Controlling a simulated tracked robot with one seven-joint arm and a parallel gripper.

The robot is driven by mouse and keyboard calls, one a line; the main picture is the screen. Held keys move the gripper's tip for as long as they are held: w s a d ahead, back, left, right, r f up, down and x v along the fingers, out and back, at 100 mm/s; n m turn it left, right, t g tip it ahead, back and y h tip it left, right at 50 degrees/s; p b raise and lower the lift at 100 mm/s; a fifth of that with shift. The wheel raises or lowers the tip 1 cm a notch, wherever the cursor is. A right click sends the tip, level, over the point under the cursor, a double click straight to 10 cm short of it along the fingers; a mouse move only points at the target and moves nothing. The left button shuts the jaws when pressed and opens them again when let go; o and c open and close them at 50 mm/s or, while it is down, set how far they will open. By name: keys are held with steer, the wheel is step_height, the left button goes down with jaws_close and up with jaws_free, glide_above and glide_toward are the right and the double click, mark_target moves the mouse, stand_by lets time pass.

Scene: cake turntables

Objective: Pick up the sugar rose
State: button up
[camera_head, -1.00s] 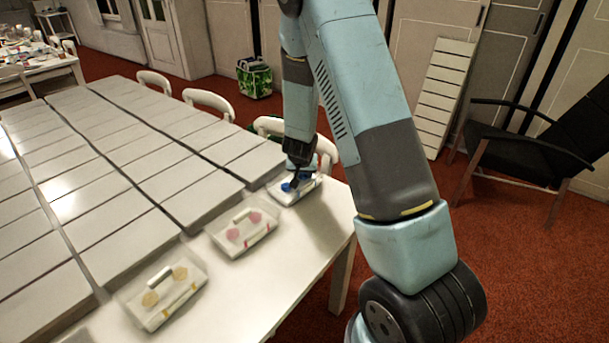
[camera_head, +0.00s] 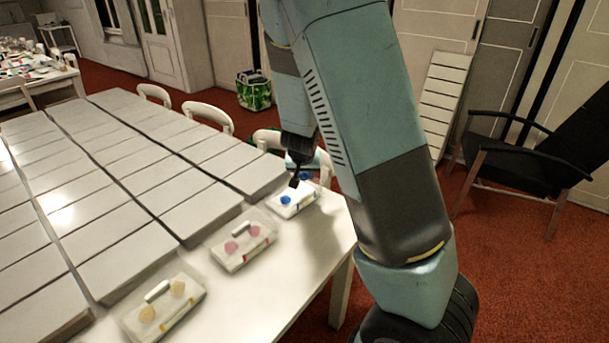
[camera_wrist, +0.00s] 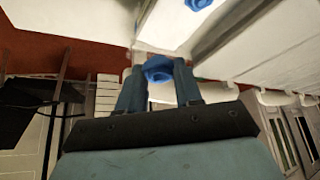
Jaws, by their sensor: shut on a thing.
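My gripper (camera_wrist: 158,75) is shut on a blue sugar rose (camera_wrist: 158,68), held between its fingertips in the wrist view. In the head view my gripper (camera_head: 296,181) is just above the far-right shallow tray (camera_head: 303,207), with a bit of blue beside its tip. A second blue rose (camera_head: 285,200) sits on that tray; it also shows at the top of the wrist view (camera_wrist: 200,3). The held rose looks clear of the tray. The fingers partly hide it.
A tray with pink roses (camera_head: 240,258) and a tray with yellow roses (camera_head: 155,318) stand nearer on the white table (camera_head: 290,275). Rows of grey flat boxes (camera_head: 140,255) fill the table's left. White chairs (camera_head: 208,115) line the far side.

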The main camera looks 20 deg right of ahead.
steer(key=s+a+r, duration=0.1)
steer(key=s+r, duration=0.2)
steer(key=s, duration=0.5)
steer(key=shift+r, duration=0.2)
